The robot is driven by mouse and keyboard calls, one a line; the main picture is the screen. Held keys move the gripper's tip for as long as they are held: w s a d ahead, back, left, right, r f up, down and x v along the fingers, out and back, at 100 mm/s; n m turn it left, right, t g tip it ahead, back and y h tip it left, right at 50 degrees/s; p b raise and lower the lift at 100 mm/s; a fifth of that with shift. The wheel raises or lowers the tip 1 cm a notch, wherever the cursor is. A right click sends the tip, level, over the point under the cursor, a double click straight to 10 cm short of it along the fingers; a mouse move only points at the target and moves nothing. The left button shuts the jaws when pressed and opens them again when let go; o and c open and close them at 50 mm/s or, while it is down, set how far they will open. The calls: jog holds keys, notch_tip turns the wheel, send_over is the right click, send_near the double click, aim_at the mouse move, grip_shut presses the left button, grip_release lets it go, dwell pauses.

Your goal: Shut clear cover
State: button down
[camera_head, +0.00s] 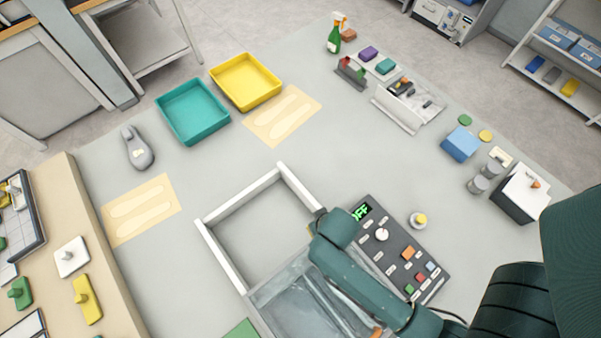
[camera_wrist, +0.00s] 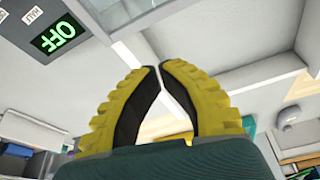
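The clear cover (camera_head: 283,303) shows as a see-through panel at the bottom of the head view. It is tilted away from the open side of a white rectangular frame (camera_head: 222,258), whose inside is uncovered. My arm passes over the cover's right part. In the head view my gripper is mostly hidden behind my arm, near the frame's right corner. In the wrist view the yellow fingers of my gripper (camera_wrist: 160,67) have their tips together, with nothing seen held. I cannot tell whether the gripper touches the cover.
A control panel (camera_head: 388,262) reading OFF stands right of the frame, close to my arm; its display also shows in the wrist view (camera_wrist: 58,36). A round yellow-topped button (camera_head: 419,220) is beside it. Teal (camera_head: 193,130) and yellow (camera_head: 270,93) trays stand farther back.

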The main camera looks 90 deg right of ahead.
jog(key=w+a+r+n+t, duration=0.1)
jog(key=w+a+n, duration=0.1)
jog(key=w, duration=0.4)
jog(key=b+x, duration=0.1)
jog(key=x, duration=0.9)
jog(key=s+a, duration=0.1)
jog(key=s+a+p, duration=0.1)
jog(key=a, duration=0.1)
jog(key=shift+s+a+r+p, duration=0.1)
jog(key=shift+s+p, duration=0.05)
jog(key=shift+p, duration=0.15)
